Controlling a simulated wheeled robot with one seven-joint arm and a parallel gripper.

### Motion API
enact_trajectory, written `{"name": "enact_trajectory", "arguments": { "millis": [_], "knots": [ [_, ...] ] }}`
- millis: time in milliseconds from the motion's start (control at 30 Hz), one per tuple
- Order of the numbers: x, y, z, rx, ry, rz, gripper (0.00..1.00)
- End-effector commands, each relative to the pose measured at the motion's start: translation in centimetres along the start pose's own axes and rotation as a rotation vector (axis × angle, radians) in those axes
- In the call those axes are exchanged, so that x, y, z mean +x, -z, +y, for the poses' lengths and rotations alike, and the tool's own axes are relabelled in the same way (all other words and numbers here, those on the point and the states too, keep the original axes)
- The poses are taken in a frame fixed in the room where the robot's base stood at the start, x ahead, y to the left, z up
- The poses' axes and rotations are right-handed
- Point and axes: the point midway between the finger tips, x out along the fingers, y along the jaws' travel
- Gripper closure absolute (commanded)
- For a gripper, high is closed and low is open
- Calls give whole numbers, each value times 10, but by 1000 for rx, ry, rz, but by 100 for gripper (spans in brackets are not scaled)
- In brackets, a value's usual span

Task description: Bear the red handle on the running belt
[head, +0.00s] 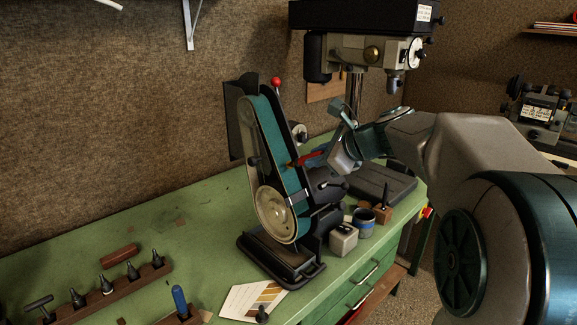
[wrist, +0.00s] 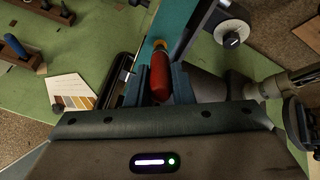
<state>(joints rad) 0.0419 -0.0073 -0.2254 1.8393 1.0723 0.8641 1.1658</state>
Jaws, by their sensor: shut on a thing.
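The red handle (head: 308,158) is held sideways at the right face of the belt sander, and it also shows in the wrist view (wrist: 160,76). Its orange-brass tip (wrist: 160,44) meets or nearly meets the teal belt (head: 268,122); I cannot tell whether they touch. The belt also runs up the top of the wrist view (wrist: 168,16). My gripper (head: 318,157) is shut on the red handle, with a blue-grey finger on each side of it in the wrist view. The fingers hide part of the handle. Whether the belt is moving cannot be seen.
The sander's black base (head: 283,258) stands on the green bench (head: 190,225). A pale block (head: 343,239) and a blue-banded cup (head: 364,222) stand right of it. A colour card (head: 252,300) and a wooden tool rack (head: 95,298) lie at front left. A drill press (head: 365,50) stands behind.

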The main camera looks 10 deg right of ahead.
Motion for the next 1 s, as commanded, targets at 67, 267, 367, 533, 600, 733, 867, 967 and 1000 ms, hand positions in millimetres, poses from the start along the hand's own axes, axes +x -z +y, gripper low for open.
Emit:
{"name": "enact_trajectory", "arguments": {
  "millis": [67, 267, 367, 533, 600, 733, 867, 967, 1000],
  "knots": [
    [1, 0, 0, 0, 0, -1, 100],
    [4, 0, 0, 0, 0, -1, 100],
    [6, 0, 0, 0, 0, -1, 100],
    [8, 0, 0, 0, 1, -1, 100],
    [9, 0, 0, 0, 1, -1, 100],
    [11, 0, 0, 0, 1, -1, 100],
    [13, 0, 0, -1, 1, -1, 100],
    [15, 0, 0, -1, 1, -1, 100],
    [15, 0, 0, 0, 1, -1, 100]
  ]
}}
